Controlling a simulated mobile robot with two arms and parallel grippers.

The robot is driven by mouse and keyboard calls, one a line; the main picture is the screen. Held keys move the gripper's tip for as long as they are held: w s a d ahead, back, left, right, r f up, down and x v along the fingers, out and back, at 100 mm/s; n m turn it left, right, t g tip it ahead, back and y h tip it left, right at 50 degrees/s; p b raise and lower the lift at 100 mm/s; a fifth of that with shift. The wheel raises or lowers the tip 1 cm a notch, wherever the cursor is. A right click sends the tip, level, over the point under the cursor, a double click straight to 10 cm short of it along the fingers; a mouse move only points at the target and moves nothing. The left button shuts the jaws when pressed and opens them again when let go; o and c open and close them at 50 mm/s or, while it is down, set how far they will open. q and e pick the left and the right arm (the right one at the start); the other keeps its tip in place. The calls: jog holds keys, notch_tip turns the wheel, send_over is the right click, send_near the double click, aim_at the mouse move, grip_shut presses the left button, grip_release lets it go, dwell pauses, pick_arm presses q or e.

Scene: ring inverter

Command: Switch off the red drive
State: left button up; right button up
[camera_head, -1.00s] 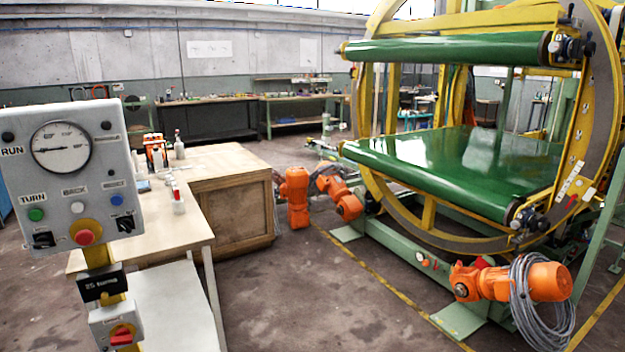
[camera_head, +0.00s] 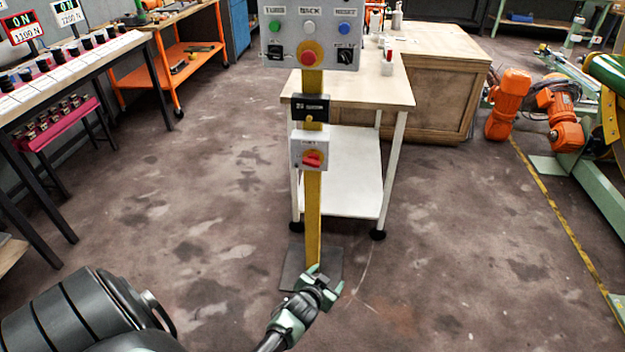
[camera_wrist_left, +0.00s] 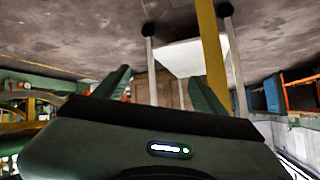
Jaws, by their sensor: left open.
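A small grey switch box (camera_head: 309,150) with a red rotary knob (camera_head: 312,159) on a yellow plate is fixed to a yellow post (camera_head: 313,215). Above it is a grey control panel (camera_head: 285,42) with a red mushroom button (camera_head: 308,57), coloured buttons and black selectors. My left gripper (camera_head: 326,279) is open and empty, low in front of the post's foot and well below the knob. The left wrist view shows both fingers (camera_wrist_left: 160,80) apart, with the post (camera_wrist_left: 211,60) beyond. My right gripper is out of view.
A wooden-topped table (camera_head: 365,90) with a white lower shelf stands behind the post. The floor between bench and post is clear.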

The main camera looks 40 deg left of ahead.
pick_arm(q)
jog(key=w+a+r+n+t+y+b, duration=0.1)
jog(key=w+a+r+t+y+b, duration=0.1)
jog(key=w+a+r, duration=0.35)
jog(key=w+a+r+n+t+y+b, duration=0.1)
jog(key=w+a+r, duration=0.1)
jog(key=r, duration=0.6)
jog(key=n+t+y+b, duration=0.1)
jog(key=t+y+b, duration=0.1)
jog(key=y, duration=0.1)
send_near(311, 163)
jog(key=w, duration=0.2)
jog(key=x, duration=0.3)
jog(key=b+x, duration=0.1)
jog(key=x, duration=0.2)
jog(key=shift+a+f, duration=0.1)
jog(key=shift+a, duration=0.45)
jog(key=shift+w+a, duration=0.3)
jog(key=shift+w, duration=0.25)
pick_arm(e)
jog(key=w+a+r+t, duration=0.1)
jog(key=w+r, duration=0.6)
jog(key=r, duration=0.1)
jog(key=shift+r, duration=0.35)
